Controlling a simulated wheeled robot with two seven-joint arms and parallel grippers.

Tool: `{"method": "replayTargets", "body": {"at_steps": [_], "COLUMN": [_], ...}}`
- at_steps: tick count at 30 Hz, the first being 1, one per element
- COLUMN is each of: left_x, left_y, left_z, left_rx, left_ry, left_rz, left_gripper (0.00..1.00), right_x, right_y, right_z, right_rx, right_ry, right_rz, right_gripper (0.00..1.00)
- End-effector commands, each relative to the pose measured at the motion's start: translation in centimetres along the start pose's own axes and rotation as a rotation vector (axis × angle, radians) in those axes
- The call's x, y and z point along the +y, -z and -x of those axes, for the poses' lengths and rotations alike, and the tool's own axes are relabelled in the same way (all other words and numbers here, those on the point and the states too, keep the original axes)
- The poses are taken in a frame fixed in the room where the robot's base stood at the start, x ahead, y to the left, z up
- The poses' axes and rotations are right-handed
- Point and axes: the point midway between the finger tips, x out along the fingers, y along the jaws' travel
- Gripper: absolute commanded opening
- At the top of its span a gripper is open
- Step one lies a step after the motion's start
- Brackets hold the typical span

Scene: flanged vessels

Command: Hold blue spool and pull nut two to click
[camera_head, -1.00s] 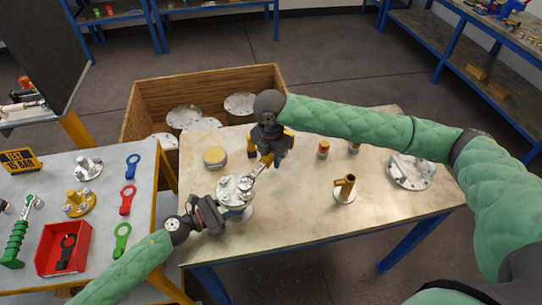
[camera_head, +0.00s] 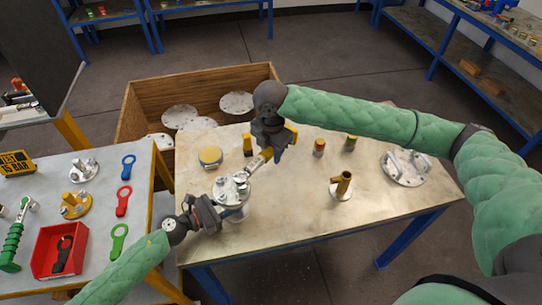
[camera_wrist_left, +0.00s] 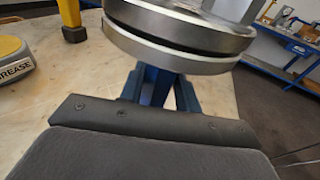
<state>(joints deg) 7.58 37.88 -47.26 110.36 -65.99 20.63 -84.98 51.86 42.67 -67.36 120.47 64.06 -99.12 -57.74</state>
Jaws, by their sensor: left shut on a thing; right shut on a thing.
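The flanged vessel (camera_head: 231,189) stands on the metal table, with nuts and bolts on its round top flange. In the left wrist view its blue spool (camera_wrist_left: 157,86) shows below two stacked steel flanges (camera_wrist_left: 180,35). My left gripper (camera_head: 217,210) is shut on the spool beneath the flanges; its dark fingers sit either side of the blue part in the left wrist view (camera_wrist_left: 158,92). My right gripper (camera_head: 268,152) is shut on a silver wrench (camera_head: 256,165), whose far end reaches the flange's upper right edge. Which nut it meets is too small to tell.
Coloured ring tools (camera_head: 123,201) and a red tray (camera_head: 60,251) lie on the left bench.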

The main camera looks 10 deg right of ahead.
Motion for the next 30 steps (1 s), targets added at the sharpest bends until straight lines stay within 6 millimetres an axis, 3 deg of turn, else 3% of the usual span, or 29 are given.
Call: {"method": "replayTargets", "body": {"at_steps": [6,14,15,18,30], "left_x": [0.0,0.0,0.0,0.0,0.0], "left_y": [0.0,0.0,0.0,0.0,0.0], "left_z": [0.0,0.0,0.0,0.0,0.5], "left_rx": [0.000,0.000,0.000,0.000,0.000], "left_ry": [0.000,0.000,0.000,0.000,-0.001], "left_rz": [0.000,0.001,0.001,0.000,0.001], "left_gripper": [0.14,0.14,0.39,0.58,0.58], "right_x": [0.1,0.0,0.0,0.0,0.1], "right_y": [0.0,0.0,0.0,0.0,0.0], "right_z": [2.0,2.2,2.2,2.2,2.2], "right_rx": [-0.001,0.000,0.000,0.000,0.000], "right_ry": [-0.003,-0.001,-0.002,-0.002,-0.002], "right_rz": [0.000,0.000,0.000,0.000,0.001], "right_gripper": [0.02,0.02,0.02,0.02,0.02]}}
